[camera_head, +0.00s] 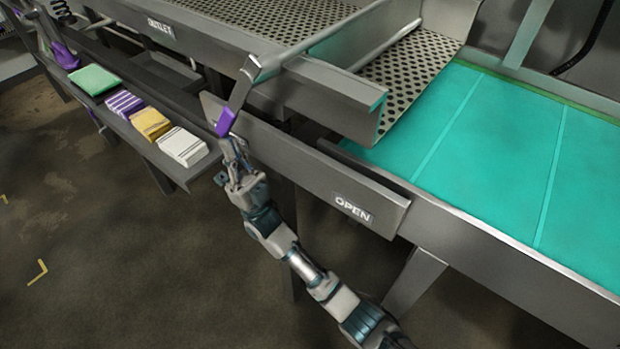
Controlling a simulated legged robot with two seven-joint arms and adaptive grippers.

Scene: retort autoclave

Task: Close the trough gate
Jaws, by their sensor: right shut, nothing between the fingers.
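The trough gate shows as a grey metal lever (243,88) with a purple grip (226,121) at its lower end, joined to a bar that runs up and right over the perforated trough (412,65). A front plate (300,160) below it carries an "OPEN" label (352,207) at its right. My right gripper (232,150) is shut just below the purple grip, with nothing between its fingers. Whether its fingertips touch the grip I cannot tell. My left gripper is not in view.
A teal conveyor belt (500,150) lies to the right, behind a metal rail. A narrow shelf (120,122) at the left holds folded green, purple, yellow and white cloths. An "OUTLET" label (161,28) is at the top left.

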